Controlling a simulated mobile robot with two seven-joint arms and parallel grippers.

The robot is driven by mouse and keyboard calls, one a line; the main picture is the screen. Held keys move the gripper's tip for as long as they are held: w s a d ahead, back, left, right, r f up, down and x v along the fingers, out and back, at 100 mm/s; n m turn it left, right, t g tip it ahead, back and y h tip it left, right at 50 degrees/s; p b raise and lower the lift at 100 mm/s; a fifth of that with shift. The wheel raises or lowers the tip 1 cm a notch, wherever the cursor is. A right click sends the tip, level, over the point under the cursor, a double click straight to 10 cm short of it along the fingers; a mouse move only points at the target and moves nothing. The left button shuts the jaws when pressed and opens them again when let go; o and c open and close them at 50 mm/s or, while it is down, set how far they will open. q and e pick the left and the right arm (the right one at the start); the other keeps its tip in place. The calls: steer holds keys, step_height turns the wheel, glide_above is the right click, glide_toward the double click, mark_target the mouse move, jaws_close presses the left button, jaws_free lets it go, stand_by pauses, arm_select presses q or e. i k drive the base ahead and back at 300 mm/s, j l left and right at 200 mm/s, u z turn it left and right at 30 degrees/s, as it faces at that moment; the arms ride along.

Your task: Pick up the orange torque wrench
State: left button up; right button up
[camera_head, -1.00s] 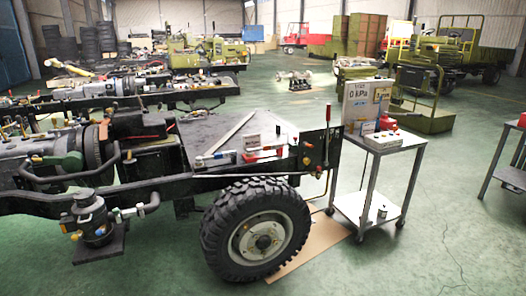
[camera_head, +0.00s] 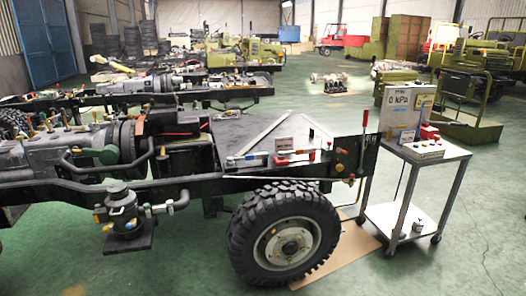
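I cannot make out an orange torque wrench for certain at this size. On the rear deck of the nearest chassis frame (camera_head: 200,187) lie small items: a silvery tool with a blue part (camera_head: 246,159), a small white sign (camera_head: 285,144) and a red piece (camera_head: 281,160). An upright red-handled lever (camera_head: 364,122) stands at the chassis's rear corner. Neither of my grippers is in view.
A wheeled metal cart (camera_head: 455,154) with a "0 kPa" gauge box (camera_head: 396,103) and a button box (camera_head: 422,150) stands right of the chassis. A large tyre (camera_head: 284,235) is under its rear. Green floor (camera_head: 480,230) is open in front and at right.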

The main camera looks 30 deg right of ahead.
mark_target(281, 153)
steer(key=i+l+u, duration=0.25)
steer(key=l, duration=0.15)
steer(key=l+u, duration=0.2)
steer(key=l, duration=0.25)
steer(key=i+l+u, duration=0.1)
steer(key=l, duration=0.35)
steer(key=l+u, duration=0.15)
steer(key=l, duration=0.3)
steer(key=i+l, duration=0.1)
steer(key=l, duration=0.5)
steer(key=i+l, duration=0.1)
steer(key=l, duration=0.55)
steer(key=i+l+u, duration=0.1)
steer(key=l, duration=0.5)
